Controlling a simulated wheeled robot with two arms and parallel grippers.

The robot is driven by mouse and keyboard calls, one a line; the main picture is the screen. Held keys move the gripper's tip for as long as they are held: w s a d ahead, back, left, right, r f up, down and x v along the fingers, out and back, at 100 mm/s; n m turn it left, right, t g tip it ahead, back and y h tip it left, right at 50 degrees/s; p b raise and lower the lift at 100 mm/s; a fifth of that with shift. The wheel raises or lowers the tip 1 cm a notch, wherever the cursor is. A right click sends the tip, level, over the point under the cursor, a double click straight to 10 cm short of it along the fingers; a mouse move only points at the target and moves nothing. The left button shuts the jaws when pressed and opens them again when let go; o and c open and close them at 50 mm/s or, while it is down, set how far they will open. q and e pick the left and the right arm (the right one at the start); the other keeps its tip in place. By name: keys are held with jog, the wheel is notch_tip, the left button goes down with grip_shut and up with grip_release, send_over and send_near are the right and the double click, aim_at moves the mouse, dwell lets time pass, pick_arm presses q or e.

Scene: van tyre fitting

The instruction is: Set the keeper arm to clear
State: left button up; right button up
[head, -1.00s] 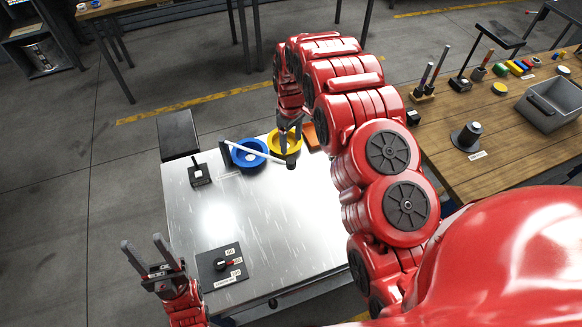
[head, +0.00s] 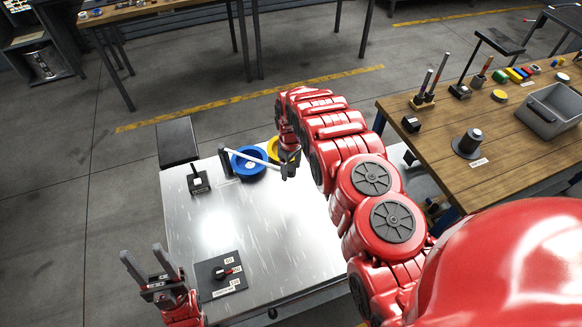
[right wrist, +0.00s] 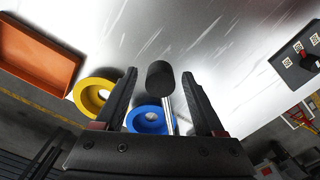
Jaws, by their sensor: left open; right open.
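The keeper arm (head: 248,152) is a pale bar over the blue ring-shaped dish, running from a dark post at its left to a black knob at its right end. The knob (right wrist: 160,75) lies between the fingers in the right wrist view, with the rod behind it. My right gripper (head: 288,165) is open around the knob; contact cannot be told. My left gripper (head: 142,255) is open and empty at the table's front left. Any marking for the clear position is not readable.
The blue dish (head: 241,167) and yellow dish (right wrist: 88,97) sit close to the bar. An orange tray (right wrist: 38,55) lies beyond them. A black dial panel (head: 232,285) and small lever block (head: 198,184) stand on the metal table, whose middle is clear.

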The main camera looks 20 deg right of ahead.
jog(key=shift+c, duration=0.2)
grip_shut()
dwell(1.1)
